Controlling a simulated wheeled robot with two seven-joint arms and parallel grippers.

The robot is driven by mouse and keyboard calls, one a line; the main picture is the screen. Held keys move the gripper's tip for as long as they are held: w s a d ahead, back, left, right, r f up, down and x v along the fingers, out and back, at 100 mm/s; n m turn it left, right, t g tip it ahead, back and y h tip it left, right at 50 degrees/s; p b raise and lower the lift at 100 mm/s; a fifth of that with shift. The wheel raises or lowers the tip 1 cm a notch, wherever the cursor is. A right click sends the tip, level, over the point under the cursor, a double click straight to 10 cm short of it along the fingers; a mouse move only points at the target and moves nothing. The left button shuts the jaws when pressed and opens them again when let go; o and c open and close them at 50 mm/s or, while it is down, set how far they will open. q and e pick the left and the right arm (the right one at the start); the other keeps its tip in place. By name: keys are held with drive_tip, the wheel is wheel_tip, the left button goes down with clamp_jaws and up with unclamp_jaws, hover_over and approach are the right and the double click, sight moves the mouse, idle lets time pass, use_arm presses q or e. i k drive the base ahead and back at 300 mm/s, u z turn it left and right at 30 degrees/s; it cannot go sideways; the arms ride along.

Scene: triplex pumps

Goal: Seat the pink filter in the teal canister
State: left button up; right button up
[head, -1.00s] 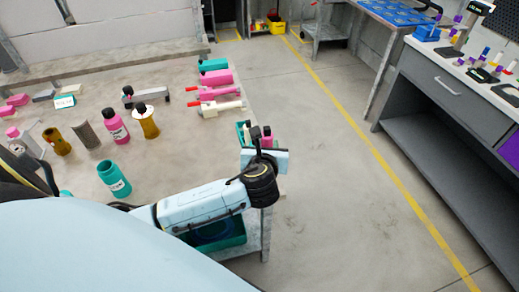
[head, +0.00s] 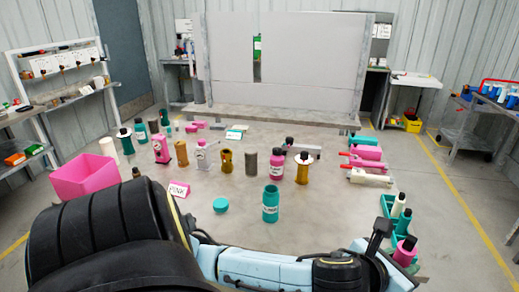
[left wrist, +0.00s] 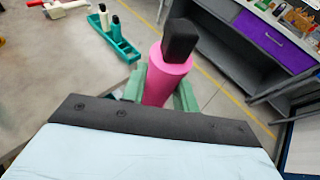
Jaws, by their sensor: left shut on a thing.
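The pink filter (head: 405,252), with a dark block-shaped top, is at the right of the head view. It stands out large in the left wrist view (left wrist: 168,78). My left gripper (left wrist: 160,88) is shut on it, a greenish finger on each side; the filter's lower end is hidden. The teal canister (head: 271,204) stands upright on the table with an open top and a white label, well left of my left gripper in the head view. A teal lid (head: 221,205) lies on the table to its left. My right gripper is not in view.
A teal rack (head: 388,205) holding a cream and a teal filter stands just beyond my left gripper. Several bottles and cylinders stand behind the canister, including a pink bottle (head: 277,168). A pink bin (head: 85,177) and a PINK sign (head: 179,190) are at left.

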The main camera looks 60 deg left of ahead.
sight(270, 216)
drive_tip(key=u, duration=0.7)
drive_tip(key=k, duration=0.1)
drive_tip(key=z, duration=0.55)
drive_tip(key=i, duration=1)
drive_tip(key=u, duration=0.85)
